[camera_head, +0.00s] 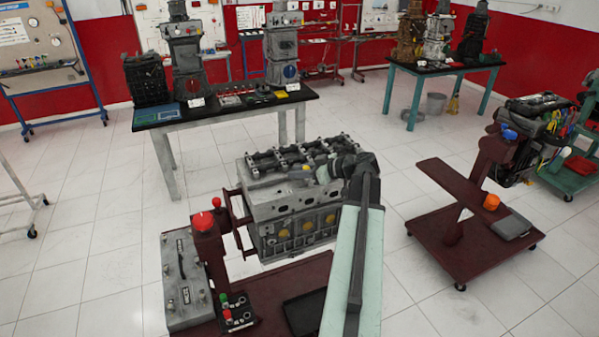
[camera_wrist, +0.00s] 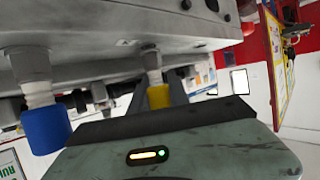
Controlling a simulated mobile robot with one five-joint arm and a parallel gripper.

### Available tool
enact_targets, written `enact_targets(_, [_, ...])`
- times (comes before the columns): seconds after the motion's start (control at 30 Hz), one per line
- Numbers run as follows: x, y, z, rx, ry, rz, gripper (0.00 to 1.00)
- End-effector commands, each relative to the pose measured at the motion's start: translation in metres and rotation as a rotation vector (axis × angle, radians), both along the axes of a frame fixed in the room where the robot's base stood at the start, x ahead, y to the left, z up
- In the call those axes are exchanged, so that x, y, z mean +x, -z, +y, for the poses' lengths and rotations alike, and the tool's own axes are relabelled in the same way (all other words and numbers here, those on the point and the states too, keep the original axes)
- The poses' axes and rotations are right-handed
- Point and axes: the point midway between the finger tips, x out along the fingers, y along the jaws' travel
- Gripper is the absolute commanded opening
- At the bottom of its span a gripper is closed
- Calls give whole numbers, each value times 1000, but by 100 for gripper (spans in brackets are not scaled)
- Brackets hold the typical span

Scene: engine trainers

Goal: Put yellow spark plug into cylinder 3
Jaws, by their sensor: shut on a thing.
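The yellow spark plug (camera_wrist: 158,97) is between the fingers of my gripper (camera_wrist: 160,98), which is shut on it. Its pale body points at the engine block (camera_wrist: 110,30) and its end meets the block's face; how deep it sits cannot be told. A blue spark plug (camera_wrist: 45,128) stands against the same face to the left in the wrist view. In the head view my gripper (camera_head: 324,173) is at the top of the engine block (camera_head: 290,218), with a small yellow spot, likely the yellow spark plug (camera_head: 308,168), beside it. Cylinder numbers cannot be read.
A dark-topped table (camera_head: 225,112) with engine models stands behind. A maroon cart (camera_head: 470,235) is at the right. Open tiled floor lies between.

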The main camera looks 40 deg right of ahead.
Motion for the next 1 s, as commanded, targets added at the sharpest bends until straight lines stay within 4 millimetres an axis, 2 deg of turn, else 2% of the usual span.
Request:
enact_targets(0.43, [1,4,1,0,-1,1,0])
enact_targets(0.47, [1,4,1,0,-1,1,24])
enact_targets(0.53, [1,4,0,-1,-1,1,44])
enact_targets(0.57, [1,4,0,-1,0,1,47])
enact_targets(1.0, [-1,1,-2,-2,6,-3,47])
